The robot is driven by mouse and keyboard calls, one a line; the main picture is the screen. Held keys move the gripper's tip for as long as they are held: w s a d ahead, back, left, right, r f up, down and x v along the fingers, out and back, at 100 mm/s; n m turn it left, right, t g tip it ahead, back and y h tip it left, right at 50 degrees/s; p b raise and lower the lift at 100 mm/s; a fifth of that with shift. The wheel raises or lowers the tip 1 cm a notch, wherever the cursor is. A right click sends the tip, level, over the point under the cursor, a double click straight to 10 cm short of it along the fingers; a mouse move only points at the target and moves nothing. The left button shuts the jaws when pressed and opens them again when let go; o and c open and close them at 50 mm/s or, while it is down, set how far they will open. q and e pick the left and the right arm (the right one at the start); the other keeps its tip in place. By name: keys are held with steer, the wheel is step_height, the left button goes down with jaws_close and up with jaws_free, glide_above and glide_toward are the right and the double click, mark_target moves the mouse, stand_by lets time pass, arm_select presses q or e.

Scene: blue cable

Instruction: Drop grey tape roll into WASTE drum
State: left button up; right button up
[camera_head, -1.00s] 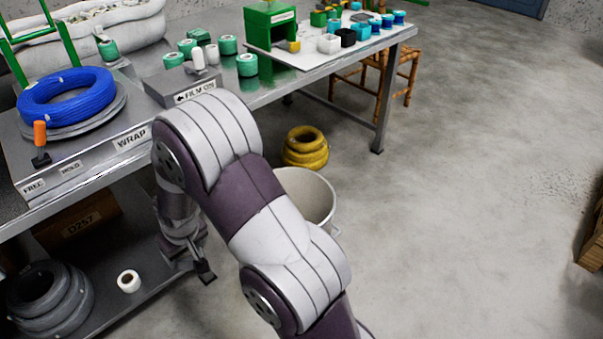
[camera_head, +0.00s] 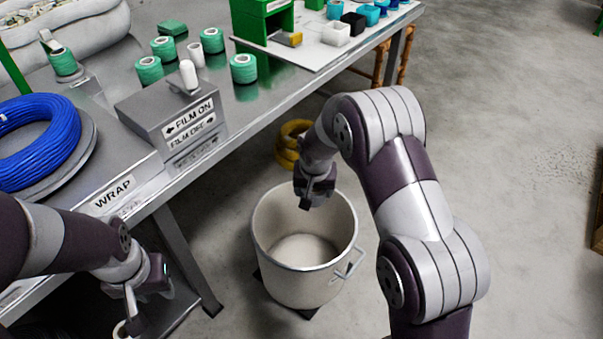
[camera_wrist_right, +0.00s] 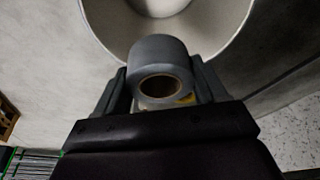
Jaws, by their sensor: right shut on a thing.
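The grey tape roll (camera_wrist_right: 158,60) shows in the right wrist view, held between the fingers of my right gripper (camera_wrist_right: 160,88). In the head view my right gripper (camera_head: 312,196) hangs at the upper part of the WASTE drum's opening, pointing down; the roll is hard to make out there. The drum (camera_head: 305,285) is a pale, open bucket with a side handle, standing on the floor, and its visible bottom looks bare. Its rim and inside also fill the top of the right wrist view (camera_wrist_right: 100,22). My left gripper (camera_head: 140,305) is at lower left, and its jaw opening is unclear.
The metal workbench (camera_head: 255,115) with green rolls and a FILM ON box (camera_head: 175,120) runs along the left. A blue cable coil (camera_head: 40,145) lies on the WRAP stand. Yellow coils (camera_head: 290,140) sit behind the drum.

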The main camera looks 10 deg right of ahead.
mark_target(304, 190)
steer(key=shift+w+a+f+m+h, duration=0.2)
steer(key=shift+w+f+m, duration=0.3)
steer(key=shift+w, duration=0.1)
steer(key=shift+w+a+f+m+h, duration=0.2)
steer(key=shift+w+f+m, duration=0.2)
steer(key=shift+w+m, duration=0.15)
steer(key=shift+w+f, duration=0.2)
steer(key=shift+f, duration=0.05)
arm_select(q)
steer(key=f+b, duration=0.5)
steer(key=shift+s, duration=0.3)
arm_select(e)
steer(key=shift+m, duration=0.25)
step_height(304, 190, down, 6)
steer(key=shift+w+r, duration=0.1)
steer(key=shift+r, duration=0.1)
steer(key=o, duration=1.1)
steer(key=p+v, duration=0.5)
steer(key=v, duration=0.6)
steer(key=shift+a+r+p, duration=0.15)
steer(key=shift+r+p, duration=0.15)
steer(key=shift+r, duration=0.05)
steer(key=shift+s+r, duration=0.3)
steer(key=shift+r, duration=0.15)
arm_select(q)
step_height(304, 190, up, 6)
steer(key=shift+f, duration=0.1)
